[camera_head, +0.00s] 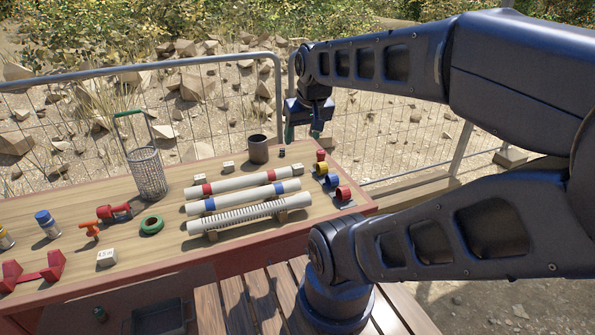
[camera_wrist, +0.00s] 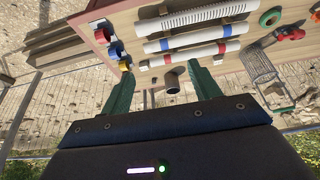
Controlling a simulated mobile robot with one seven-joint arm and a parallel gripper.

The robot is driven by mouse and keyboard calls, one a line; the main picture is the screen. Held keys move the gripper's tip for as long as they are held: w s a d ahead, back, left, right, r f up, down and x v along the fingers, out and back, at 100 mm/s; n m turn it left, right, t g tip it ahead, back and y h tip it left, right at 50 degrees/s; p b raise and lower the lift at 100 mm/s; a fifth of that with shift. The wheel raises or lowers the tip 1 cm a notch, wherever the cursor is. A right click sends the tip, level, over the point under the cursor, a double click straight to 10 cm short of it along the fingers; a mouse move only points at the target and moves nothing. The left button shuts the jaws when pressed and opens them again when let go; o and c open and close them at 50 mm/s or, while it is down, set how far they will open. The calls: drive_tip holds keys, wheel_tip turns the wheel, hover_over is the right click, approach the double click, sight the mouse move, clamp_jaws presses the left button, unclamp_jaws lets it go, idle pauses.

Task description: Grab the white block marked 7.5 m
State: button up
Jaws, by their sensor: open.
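Several small white blocks stand on the wooden table. One (camera_head: 107,257) at the front left has dark print that looks like 4.5 m. Two more stand towards the back, one (camera_head: 228,167) left of the dark cup and one (camera_head: 297,171) by the end of the red-banded tube. Their markings are too small to read, so I cannot tell which is 7.5 m. My gripper (camera_head: 303,132) hangs above the table's back edge, right of the dark cup. In the wrist view its green fingers (camera_wrist: 160,72) are apart with nothing between them.
Three pale tubes (camera_head: 250,211) lie on supports mid-table. A dark cup (camera_head: 259,149), a wire basket (camera_head: 147,172), a green ring (camera_head: 152,225) and red, yellow and blue fittings (camera_head: 331,180) stand around them. A metal fence (camera_head: 200,60) runs behind the table.

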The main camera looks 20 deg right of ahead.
drive_tip(key=shift+w, duration=0.1)
drive_tip(key=n+g+h, duration=0.4)
drive_tip(key=n+h, duration=0.1)
drive_tip(key=n, duration=1.4)
hover_over(298, 165)
drive_tip(key=a, duration=0.5)
wheel_tip(298, 165, down, 29)
drive_tip(key=shift+s+x, duration=0.15)
drive_tip(key=shift+x, duration=2.5)
drive_tip(key=shift+s+x, duration=0.1)
drive_tip(key=shift+x, duration=2.6)
drive_tip(key=shift+s+d+r, duration=0.1)
drive_tip(key=shift+s, duration=0.05)
drive_tip(key=c, duration=1.1)
drive_tip(key=shift+o, duration=0.2)
drive_tip(key=shift+r+y, duration=0.1)
drive_tip(key=shift+y, duration=0.2)
